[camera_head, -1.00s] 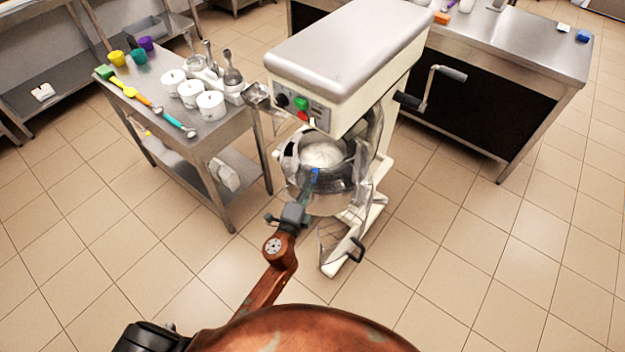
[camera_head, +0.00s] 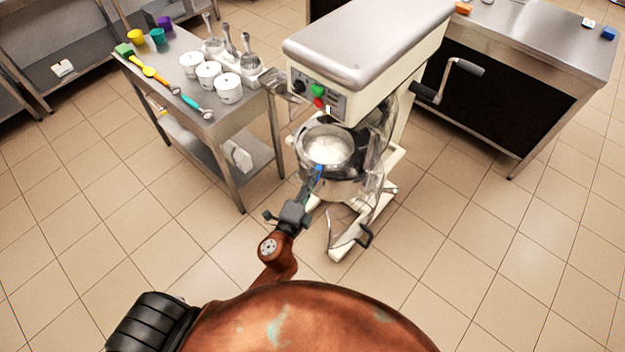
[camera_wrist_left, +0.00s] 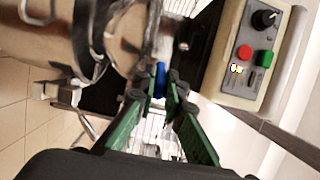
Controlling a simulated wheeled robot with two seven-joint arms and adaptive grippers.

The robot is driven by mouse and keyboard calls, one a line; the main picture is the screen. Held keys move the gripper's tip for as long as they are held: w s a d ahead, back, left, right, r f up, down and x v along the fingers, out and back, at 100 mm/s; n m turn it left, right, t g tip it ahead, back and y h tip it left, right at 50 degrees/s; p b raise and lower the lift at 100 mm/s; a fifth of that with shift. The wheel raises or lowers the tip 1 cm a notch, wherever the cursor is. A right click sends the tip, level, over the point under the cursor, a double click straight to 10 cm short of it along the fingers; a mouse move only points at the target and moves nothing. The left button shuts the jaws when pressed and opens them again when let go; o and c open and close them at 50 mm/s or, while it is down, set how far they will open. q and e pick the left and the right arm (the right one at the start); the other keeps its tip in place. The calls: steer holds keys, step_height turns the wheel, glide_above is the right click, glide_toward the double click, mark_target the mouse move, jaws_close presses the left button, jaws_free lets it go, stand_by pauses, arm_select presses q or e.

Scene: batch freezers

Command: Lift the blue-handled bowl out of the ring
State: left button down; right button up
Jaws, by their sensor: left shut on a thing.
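The steel bowl (camera_head: 312,180) holds white contents and sits in front of the mixer's column, below the mixer head (camera_head: 368,45). Its blue handle (camera_head: 319,169) faces me. My left gripper (camera_head: 316,175) is shut on this handle. In the left wrist view the green fingers (camera_wrist_left: 158,96) close on the blue handle (camera_wrist_left: 160,78), with the bowl blurred at upper left. The bowl looks about upright. The ring is mostly hidden behind the bowl, so I cannot tell whether they touch. My right gripper is out of view.
A steel table (camera_head: 190,112) on the left carries white tubs (camera_head: 208,73), scoops and coloured cups. A mixer crank (camera_head: 463,66) sticks out right. A dark-fronted counter (camera_head: 500,105) stands behind at right. The tiled floor in front is free.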

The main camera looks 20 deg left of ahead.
arm_select(q)
steer(key=shift+w+d+f+b, duration=0.1)
steer(key=shift+w+f+b, duration=0.15)
steer(key=shift+w, duration=0.8)
steer(key=shift+w+f+b, duration=0.1)
steer(key=shift+w+f, duration=0.1)
steer(key=shift+w, duration=0.8)
steer(key=shift+w+f+b, duration=0.2)
steer(key=shift+w, duration=0.55)
steer(key=shift+w+f+b, duration=0.2)
steer(key=shift+w+f, duration=0.05)
steer(key=shift+w, duration=0.55)
steer(key=shift+w+f+b, duration=0.2)
steer(key=shift+w, duration=0.55)
steer(key=shift+w+d+f+b, duration=0.1)
steer(key=shift+w+f+b, duration=0.15)
steer(key=shift+w, duration=0.4)
steer(key=shift+w+f+b, duration=0.15)
steer(key=shift+w+b, duration=0.05)
steer(key=shift+w, duration=0.45)
